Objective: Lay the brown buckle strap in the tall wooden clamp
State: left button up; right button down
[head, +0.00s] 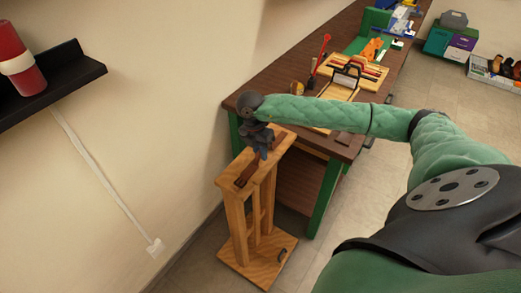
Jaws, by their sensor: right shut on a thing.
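The tall wooden clamp (236,214) stands upright on the floor, on its flat wooden base, beside the workbench. The brown buckle strap (248,173) shows as a dark brown strip along the clamp's top, below my right gripper. My right gripper (262,153) points down over the clamp's top and is shut on the strap. The gripper hides part of the strap, and I cannot tell whether the strap rests fully on the clamp. My left gripper is not in view.
The workbench (285,73) with green legs stands behind and right of the clamp, holding tools and wooden trays. A dark wall shelf (60,75) with a red roll (20,62) is at the left. Floor is clear at the front right of the clamp.

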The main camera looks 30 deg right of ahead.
jog(key=shift+f, duration=0.25)
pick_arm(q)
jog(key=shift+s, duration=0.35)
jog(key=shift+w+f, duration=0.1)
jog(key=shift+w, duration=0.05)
pick_arm(e)
jog(key=shift+f, duration=0.1)
jog(key=c, duration=1.6)
grip_release()
jog(key=shift+c, duration=0.2)
